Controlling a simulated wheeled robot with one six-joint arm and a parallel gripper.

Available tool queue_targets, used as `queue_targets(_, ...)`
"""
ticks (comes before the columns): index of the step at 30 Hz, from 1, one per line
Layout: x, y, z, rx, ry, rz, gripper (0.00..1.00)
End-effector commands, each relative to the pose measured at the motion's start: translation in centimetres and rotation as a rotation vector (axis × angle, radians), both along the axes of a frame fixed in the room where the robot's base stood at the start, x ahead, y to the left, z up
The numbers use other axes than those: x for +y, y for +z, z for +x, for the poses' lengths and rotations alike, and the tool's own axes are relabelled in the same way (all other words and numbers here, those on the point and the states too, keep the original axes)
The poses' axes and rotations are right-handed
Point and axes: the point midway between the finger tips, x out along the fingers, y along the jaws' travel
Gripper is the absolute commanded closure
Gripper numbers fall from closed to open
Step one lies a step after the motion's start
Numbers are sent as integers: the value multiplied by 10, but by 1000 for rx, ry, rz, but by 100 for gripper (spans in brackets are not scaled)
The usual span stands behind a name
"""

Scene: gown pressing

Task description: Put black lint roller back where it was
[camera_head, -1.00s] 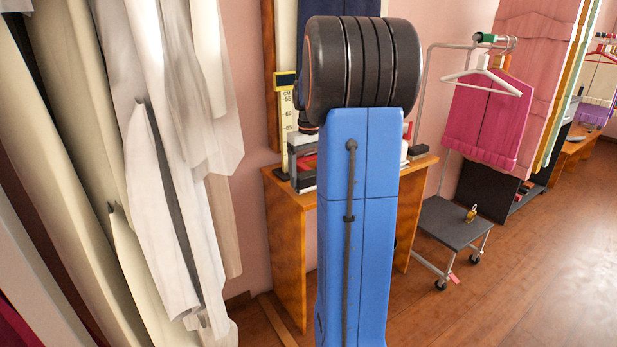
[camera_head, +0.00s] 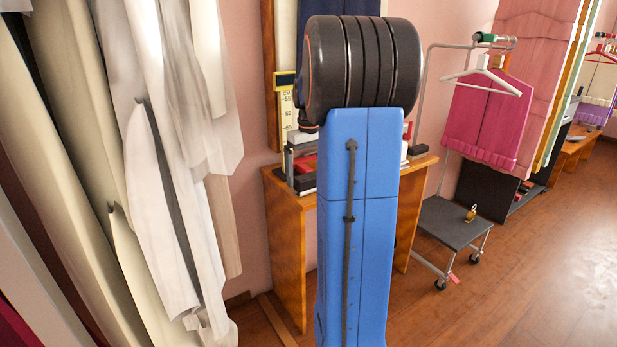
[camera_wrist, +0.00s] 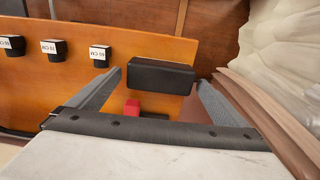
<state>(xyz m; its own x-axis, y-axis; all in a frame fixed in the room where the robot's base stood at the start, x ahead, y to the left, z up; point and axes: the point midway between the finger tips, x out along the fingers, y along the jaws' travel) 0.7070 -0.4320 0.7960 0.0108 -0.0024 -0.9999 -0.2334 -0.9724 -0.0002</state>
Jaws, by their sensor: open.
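A black oblong block (camera_wrist: 162,76), which looks like the lint roller, lies on the orange wooden table in the wrist view, near its edge. My gripper (camera_wrist: 159,79) is open, with one grey finger on each side of the block. I see gaps between the fingers and the block's ends. In the head view, a black block (camera_head: 304,183) sits at the table's front left, and the grey gripper part (camera_head: 303,138) shows above it. My arm hides most of the gripper there.
A red item (camera_wrist: 132,107) lies beside the block. Several black blocks with white CM labels (camera_wrist: 54,48) stand along the wooden table (camera_head: 286,235). Pale garments (camera_head: 170,150) hang close on the left. A rolling rack (camera_head: 455,222) stands to the right, with open floor beyond it.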

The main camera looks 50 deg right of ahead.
Motion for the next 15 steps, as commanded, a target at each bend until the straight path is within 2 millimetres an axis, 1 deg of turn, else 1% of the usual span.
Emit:
queue_targets(1, 0, 9, 0, -3, 0, -2, 2)
queue_targets(9, 0, 61, 0, -3, 0, -2, 2)
queue_targets(15, 0, 92, -1, -2, 0, -1, 2)
